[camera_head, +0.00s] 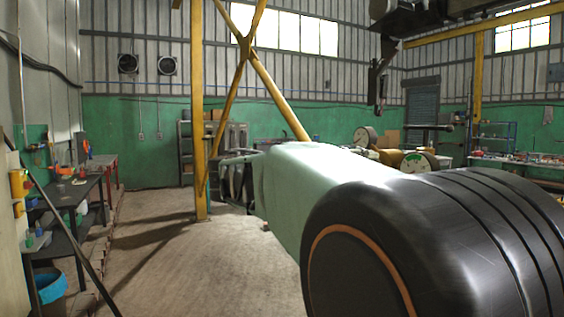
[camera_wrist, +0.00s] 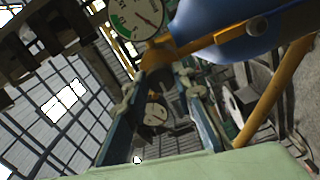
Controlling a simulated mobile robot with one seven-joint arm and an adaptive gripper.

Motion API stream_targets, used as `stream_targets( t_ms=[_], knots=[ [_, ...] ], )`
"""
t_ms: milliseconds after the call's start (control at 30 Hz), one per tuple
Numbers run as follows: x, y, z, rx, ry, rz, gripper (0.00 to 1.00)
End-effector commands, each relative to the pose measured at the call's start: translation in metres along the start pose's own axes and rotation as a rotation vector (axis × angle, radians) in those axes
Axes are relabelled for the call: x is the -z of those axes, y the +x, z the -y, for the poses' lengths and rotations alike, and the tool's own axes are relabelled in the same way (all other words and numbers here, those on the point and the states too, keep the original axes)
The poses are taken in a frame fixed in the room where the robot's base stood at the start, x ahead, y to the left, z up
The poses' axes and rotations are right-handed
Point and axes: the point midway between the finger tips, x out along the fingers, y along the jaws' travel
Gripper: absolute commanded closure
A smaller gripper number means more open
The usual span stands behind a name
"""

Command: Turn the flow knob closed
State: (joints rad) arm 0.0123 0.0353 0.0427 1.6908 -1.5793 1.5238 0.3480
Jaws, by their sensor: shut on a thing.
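In the wrist view my gripper (camera_wrist: 163,80) has its two fingers on either side of a dark, rounded part, which appears to be the flow knob (camera_wrist: 158,77). The fingers are shut on it, and they cover much of it. The knob sits by a brass-yellow regulator body (camera_wrist: 172,50), below a round gauge with a green band (camera_wrist: 137,16). My arm hides the knob there, and I cannot make out the fingertips. The knob's turn angle is unclear.
A blue tank (camera_wrist: 213,28) lies close to the fingers in the wrist view. In the head view a yellow post (camera_head: 198,120) stands left of my arm. A dark workbench (camera_head: 72,190) lines the left wall. The floor (camera_head: 190,265) between is open.

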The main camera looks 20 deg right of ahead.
Motion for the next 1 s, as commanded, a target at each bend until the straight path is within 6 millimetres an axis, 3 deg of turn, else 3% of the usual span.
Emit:
stream_targets(
  t_ms=[633, 667, 700, 800, 1000],
  knots=[
    [0.0000, 0.0000, 0.0001, -0.001, -0.053, 0.000, 1.00],
    [0.0000, 0.0000, 0.0001, -0.001, -0.052, 0.000, 0.74],
    [0.0000, 0.0000, 0.0001, -0.001, -0.052, 0.000, 0.70],
    [0.0001, 0.0000, 0.0001, 0.000, -0.052, 0.000, 0.59],
    [0.0001, 0.0000, 0.0000, 0.000, -0.051, 0.000, 0.58]
  ],
)
